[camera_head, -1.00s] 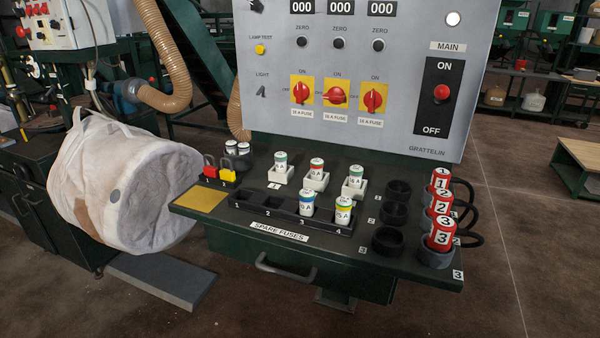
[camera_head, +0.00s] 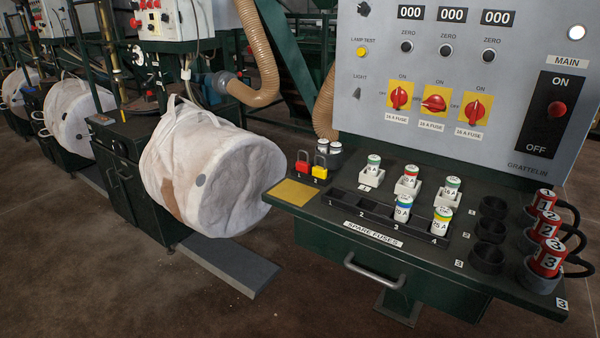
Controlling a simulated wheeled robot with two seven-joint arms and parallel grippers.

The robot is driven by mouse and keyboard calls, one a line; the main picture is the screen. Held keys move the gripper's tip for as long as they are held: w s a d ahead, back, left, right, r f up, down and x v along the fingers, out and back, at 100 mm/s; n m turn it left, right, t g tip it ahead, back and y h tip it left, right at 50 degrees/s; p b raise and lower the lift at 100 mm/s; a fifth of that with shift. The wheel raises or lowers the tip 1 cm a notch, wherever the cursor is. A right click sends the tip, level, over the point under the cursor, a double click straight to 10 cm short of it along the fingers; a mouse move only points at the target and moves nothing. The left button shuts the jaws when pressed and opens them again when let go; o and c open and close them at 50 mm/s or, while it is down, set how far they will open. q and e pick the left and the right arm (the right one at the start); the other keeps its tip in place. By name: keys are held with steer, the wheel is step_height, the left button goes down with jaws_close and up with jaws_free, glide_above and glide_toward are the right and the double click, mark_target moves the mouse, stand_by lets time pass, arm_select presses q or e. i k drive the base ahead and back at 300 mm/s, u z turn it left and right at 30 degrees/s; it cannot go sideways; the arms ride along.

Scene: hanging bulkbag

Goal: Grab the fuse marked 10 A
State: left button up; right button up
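Three white fuses stand in white holders at the back of the black bench top: a green-banded one on the left (camera_head: 373,164), a red-banded one in the middle (camera_head: 409,176) and another green-banded one on the right (camera_head: 450,187). Two more stand in the black spare-fuse rack (camera_head: 345,203): a blue-banded fuse (camera_head: 403,208) in slot 3 and a yellow-banded fuse (camera_head: 441,222) in slot 4. Slots 1 and 2 look empty. The ampere markings are too small to read surely, so I cannot tell which says 10 A. Neither gripper is in view.
Red numbered plugs (camera_head: 547,258) with black cables stand at the right, beside empty black cups (camera_head: 487,259). Red and yellow padlocks (camera_head: 319,168) sit at the left. A grey control panel (camera_head: 520,60) rises behind. A white bulk bag (camera_head: 215,185) hangs left of the bench.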

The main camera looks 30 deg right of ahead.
mark_target(411, 171)
steer(key=u, duration=0.35)
steer(key=i, duration=3.05)
steer(key=z, duration=3.85)
